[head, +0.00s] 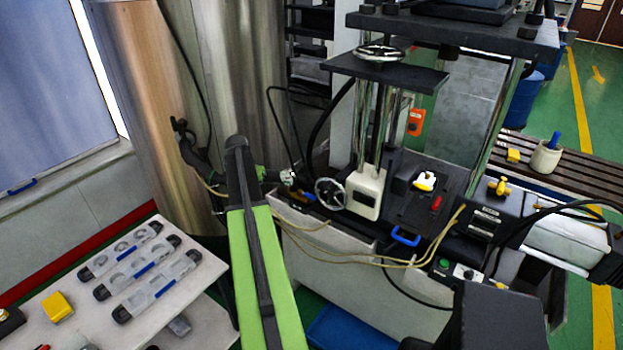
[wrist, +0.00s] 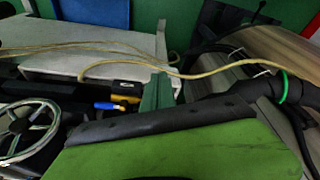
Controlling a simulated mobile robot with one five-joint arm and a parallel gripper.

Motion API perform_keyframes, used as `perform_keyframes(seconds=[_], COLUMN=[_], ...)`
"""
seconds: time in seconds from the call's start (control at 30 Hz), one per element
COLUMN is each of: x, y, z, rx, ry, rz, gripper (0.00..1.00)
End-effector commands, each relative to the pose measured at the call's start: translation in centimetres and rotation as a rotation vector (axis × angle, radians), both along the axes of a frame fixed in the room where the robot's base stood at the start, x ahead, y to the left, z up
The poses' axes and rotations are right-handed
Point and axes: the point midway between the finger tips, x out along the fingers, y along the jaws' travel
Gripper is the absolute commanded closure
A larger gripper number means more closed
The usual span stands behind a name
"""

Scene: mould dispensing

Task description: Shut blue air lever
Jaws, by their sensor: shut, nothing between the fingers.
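The blue air lever (head: 310,197) is a small blue handle by the left end of the machine, left of the spoked handwheel. In the wrist view the blue lever (wrist: 107,106) lies level beside a yellow and black fitting (wrist: 127,98). My gripper (head: 289,177) is just above and left of the lever in the head view. In the wrist view the green fingers of my gripper (wrist: 157,92) are together and empty, a little right of the lever. I cannot tell whether they touch the fitting.
A handwheel (head: 330,193) stands close right of the lever. Pale yellow hoses (head: 340,258) cross the machine front. Steel cylinders (head: 150,110) stand behind my arm. A white table (head: 190,318) with clear moulds is at the lower left.

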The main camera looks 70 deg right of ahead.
Motion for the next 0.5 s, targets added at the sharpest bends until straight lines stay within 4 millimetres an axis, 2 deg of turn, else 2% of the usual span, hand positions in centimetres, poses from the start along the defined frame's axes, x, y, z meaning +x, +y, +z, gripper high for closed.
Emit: perform_keyframes(seconds=[0.03,0.1,0.2,0.33,0.5], x=[-3.4,-8.0,-13.0,-16.2,-16.8], y=[-4.8,-9.3,-13.5,-15.7,-16.0], z=[2.0,3.1,4.0,4.4,4.3], rx=[-0.017,-0.04,-0.065,-0.081,-0.085], ry=[-0.009,-0.019,-0.029,-0.035,-0.036], rz=[-0.096,-0.211,-0.324,-0.394,-0.404], gripper=[1.0,1.0,1.0,1.0,1.0])
